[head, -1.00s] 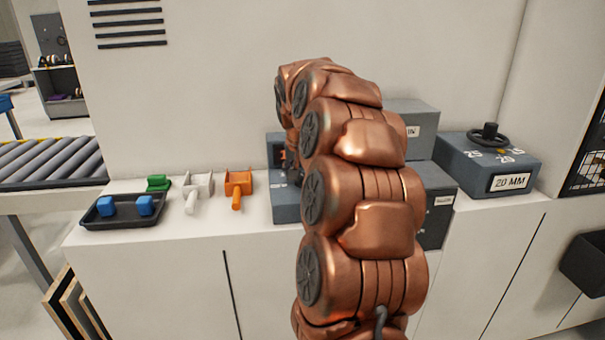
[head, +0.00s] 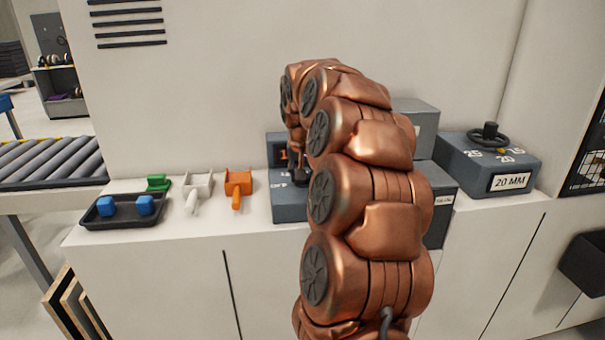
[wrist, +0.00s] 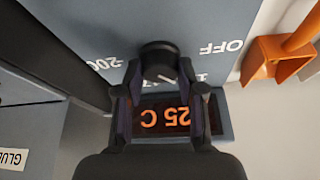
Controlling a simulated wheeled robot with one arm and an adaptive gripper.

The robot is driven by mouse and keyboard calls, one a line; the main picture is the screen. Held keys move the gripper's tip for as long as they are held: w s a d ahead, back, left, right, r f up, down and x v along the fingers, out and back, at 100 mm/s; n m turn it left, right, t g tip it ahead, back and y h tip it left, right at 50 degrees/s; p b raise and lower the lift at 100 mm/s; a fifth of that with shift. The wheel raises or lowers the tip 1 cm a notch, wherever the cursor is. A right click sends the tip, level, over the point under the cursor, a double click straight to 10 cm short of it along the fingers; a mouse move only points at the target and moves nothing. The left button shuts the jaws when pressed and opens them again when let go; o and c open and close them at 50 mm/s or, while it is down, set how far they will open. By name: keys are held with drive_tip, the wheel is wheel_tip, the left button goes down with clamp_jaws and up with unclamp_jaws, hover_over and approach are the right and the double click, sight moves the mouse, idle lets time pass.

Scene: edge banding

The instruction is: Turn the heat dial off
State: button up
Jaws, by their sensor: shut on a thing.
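The heat dial (wrist: 158,60) is a dark round knob on the grey face of a control box (wrist: 205,30). My gripper (wrist: 160,78) is shut on the dial, one finger at each side. A pale mark on the dial's near edge points toward the lower right in the wrist view, not at the OFF label (wrist: 234,46). A 200 label (wrist: 104,63) lies on the left; another label is partly hidden by a finger. The display (wrist: 165,117) reads 25 C, upside down. In the head view the box (head: 289,208) is partly behind my arm.
An orange holder (head: 238,184), a white one (head: 198,187) and a green one (head: 158,183) stand left of the box. A black tray (head: 120,222) holds blue blocks. A box with a handwheel (head: 490,165), labelled 20 MM, stands right.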

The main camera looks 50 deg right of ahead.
drive_tip(key=n+y, duration=0.1)
drive_tip(key=n, duration=0.2)
drive_tip(key=n+t+y, duration=0.1)
drive_tip(key=n, duration=0.2)
drive_tip(key=shift+d+p, duration=0.1)
drive_tip(key=shift+p, duration=0.2)
drive_tip(key=n+y, duration=0.1)
drive_tip(key=n, duration=0.1)
drive_tip(key=n+y+p, duration=0.1)
drive_tip(key=n, duration=0.1)
drive_tip(key=shift+s+d+n, duration=0.1)
drive_tip(key=shift+d+n, duration=0.05)
drive_tip(key=shift+n, duration=0.25)
drive_tip(key=o, duration=1.1)
drive_tip(key=shift+o, duration=0.2)
drive_tip(key=shift+d, duration=0.1)
drive_tip(key=v, duration=1.2)
drive_tip(key=shift+s, duration=0.1)
